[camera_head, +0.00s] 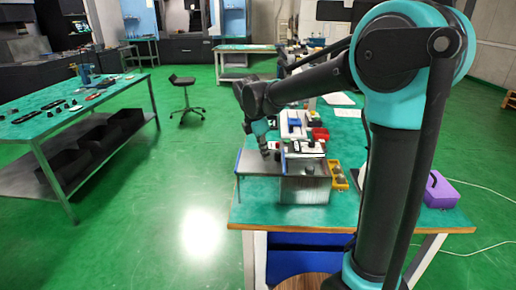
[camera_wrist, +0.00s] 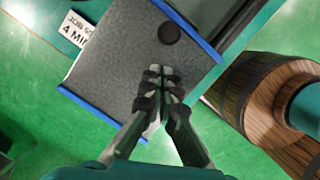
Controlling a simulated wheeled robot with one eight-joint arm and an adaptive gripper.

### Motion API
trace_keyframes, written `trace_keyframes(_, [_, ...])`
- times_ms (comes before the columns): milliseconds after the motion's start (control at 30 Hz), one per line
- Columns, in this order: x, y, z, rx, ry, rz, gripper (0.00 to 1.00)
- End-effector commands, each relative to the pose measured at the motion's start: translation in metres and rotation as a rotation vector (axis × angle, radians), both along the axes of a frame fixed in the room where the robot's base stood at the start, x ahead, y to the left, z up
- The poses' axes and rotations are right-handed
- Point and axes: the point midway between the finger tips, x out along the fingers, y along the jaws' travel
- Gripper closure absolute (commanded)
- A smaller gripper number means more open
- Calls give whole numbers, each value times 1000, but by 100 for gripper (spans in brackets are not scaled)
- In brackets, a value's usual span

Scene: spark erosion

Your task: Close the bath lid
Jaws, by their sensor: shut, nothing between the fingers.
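The bath (camera_head: 305,190) is a grey metal box standing on the teal workbench. Its lid (camera_head: 258,164) is a flat grey plate with blue edges, lying out to the left of the box in the head view. In the wrist view the lid (camera_wrist: 120,60) fills the upper middle, with a round black knob (camera_wrist: 169,32) near its far edge. My gripper (camera_head: 265,151) is over the lid, and its closed fingertips (camera_wrist: 160,76) point at the plate a little below the knob. The fingers are shut and empty. I cannot tell whether they touch the plate.
A yellow bin (camera_head: 338,176) stands right of the bath, with a red bin (camera_head: 320,134) and a blue item behind. A purple box (camera_head: 440,191) is on the bench's right side. A printed card (camera_wrist: 72,32) lies beside the lid. Green floor is open left of the bench.

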Motion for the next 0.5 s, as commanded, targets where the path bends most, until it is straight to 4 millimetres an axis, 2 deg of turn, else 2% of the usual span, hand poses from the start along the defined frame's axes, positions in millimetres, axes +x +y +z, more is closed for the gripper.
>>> trace_keyframes(200, [8, -16, 0, 0, 0, 0, 100])
trace_keyframes(500, [10, -18, 0, 0, -1, 1, 100])
